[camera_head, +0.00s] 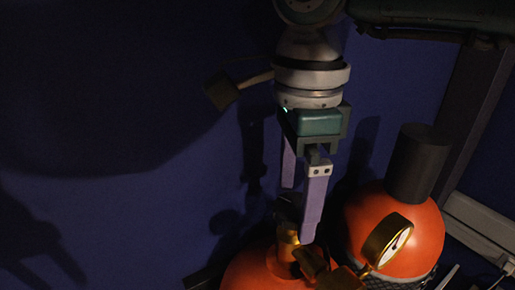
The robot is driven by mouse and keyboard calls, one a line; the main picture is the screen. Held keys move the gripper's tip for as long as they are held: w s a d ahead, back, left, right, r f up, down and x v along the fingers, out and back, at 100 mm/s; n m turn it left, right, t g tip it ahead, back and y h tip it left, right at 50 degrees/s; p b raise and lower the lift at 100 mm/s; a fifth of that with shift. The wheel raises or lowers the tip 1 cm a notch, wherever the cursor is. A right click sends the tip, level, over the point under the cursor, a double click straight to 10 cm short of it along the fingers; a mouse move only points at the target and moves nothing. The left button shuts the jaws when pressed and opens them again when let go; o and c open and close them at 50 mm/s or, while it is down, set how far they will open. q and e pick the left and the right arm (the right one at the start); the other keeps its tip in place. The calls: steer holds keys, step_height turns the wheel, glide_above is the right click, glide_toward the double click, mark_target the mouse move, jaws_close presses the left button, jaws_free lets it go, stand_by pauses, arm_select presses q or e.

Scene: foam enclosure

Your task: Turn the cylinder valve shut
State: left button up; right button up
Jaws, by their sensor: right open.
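An orange-red cylinder (250,273) stands at the bottom of the head view, cut off by the lower edge. A brass valve (287,243) sits on its top, with a small dark part, perhaps its knob (288,207), above the brass. My right gripper (298,214) points down over the valve with two lavender fingers apart. The nearer finger hangs beside the dark part and hides some of it. I cannot tell whether either finger touches it. A brass-rimmed round gauge (390,243) is at the right of the valve. My left gripper is not in view.
A second orange-red cylinder (423,239) with a dark cylindrical cap (418,164) stands close at the right. A dark blue wall (120,190) fills the left and back. A dark slanted post (480,100) and pale rail (482,228) are at the right edge.

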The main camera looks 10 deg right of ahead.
steer(key=shift+c, duration=0.4)
steer(key=c, duration=1.3)
steer(key=m+b, duration=0.3)
steer(key=b, duration=0.2)
steer(key=shift+f+m, duration=0.35)
steer(key=shift+m, duration=0.05)
steer(key=shift+r+m+b, duration=0.2)
steer(key=shift+m+b, duration=0.1)
steer(key=shift+r, duration=0.15)
steer(key=o, duration=1.4)
